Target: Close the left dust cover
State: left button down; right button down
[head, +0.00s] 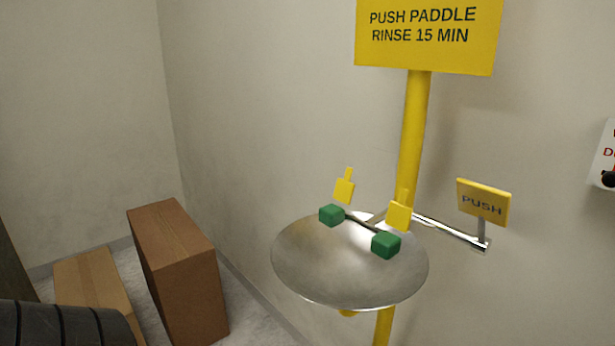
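The left dust cover (344,187) is a yellow flap with a narrow tab on top. It stands upright, open, behind the left green nozzle head (332,215). The right dust cover (398,213) is a like yellow flap, also upright, by the right green nozzle head (385,245). Both heads sit on a thin bar above a round steel bowl (350,287). Neither of my grippers is in view, and nothing touches the covers.
A yellow post (414,125) rises behind the bowl to a yellow sign (427,36). A PUSH paddle (484,201) sticks out at the right on a metal arm. A tall brown box (180,275) and a lower box (90,285) stand at the left. Walls are close behind.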

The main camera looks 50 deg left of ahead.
aim_at(343, 191)
jog(key=z, duration=0.25)
jog(key=k, duration=0.2)
jog(key=u, duration=1.35)
